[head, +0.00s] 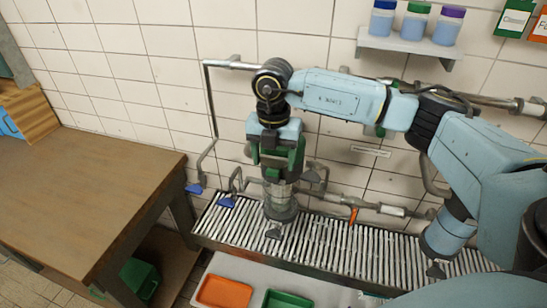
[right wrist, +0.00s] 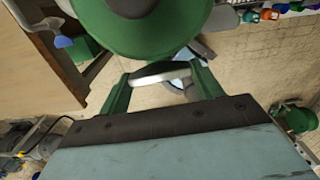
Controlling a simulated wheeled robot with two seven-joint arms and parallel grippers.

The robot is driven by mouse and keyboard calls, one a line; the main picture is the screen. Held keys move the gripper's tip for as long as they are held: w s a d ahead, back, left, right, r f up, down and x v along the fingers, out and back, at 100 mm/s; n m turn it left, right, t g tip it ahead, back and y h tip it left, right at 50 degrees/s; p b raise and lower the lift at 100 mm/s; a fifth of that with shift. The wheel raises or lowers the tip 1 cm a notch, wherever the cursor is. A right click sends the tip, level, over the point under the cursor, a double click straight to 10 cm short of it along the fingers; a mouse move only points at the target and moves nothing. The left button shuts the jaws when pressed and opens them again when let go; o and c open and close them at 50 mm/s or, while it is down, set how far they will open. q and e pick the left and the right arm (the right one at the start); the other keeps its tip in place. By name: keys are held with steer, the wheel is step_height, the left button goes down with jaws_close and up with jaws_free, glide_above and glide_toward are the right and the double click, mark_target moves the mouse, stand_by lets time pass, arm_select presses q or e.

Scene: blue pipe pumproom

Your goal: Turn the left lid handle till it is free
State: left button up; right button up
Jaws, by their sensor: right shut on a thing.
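In the head view my right gripper (head: 280,180) points down at a grey upright pipe fitting (head: 280,207) above the slatted grate. In the right wrist view its two green fingers (right wrist: 163,85) stand on either side of a pale grey curved bar (right wrist: 160,74), which I take to be the lid handle. The gripper is shut on it. A large round green part (right wrist: 150,22) with a dark centre fills the top of that view; I cannot tell whether it belongs to the lid. The gripper hides most of the handle in the head view. My left gripper is not in view.
Pipes with blue levers (head: 226,202) and an orange lever (head: 354,215) stand close around. A wooden table (head: 85,180) is at left. A shelf (head: 410,44) with several jars is above. An orange tray (head: 223,292) and a green tray (head: 287,300) are in front.

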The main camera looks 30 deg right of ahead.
mark_target(274, 158)
steer(key=shift+f+n+b, duration=0.15)
steer(key=shift+n+b, duration=0.6)
steer(key=shift+n, duration=0.25)
steer(key=shift+n+b, duration=0.45)
steer(key=shift+n, duration=0.65)
steer(key=shift+r, duration=0.2)
steer(key=shift+d, duration=0.1)
steer(key=o, duration=1)
step_height(274, 158, up, 13)
steer(key=shift+r+b, duration=0.15)
steer(key=shift+b, duration=0.7)
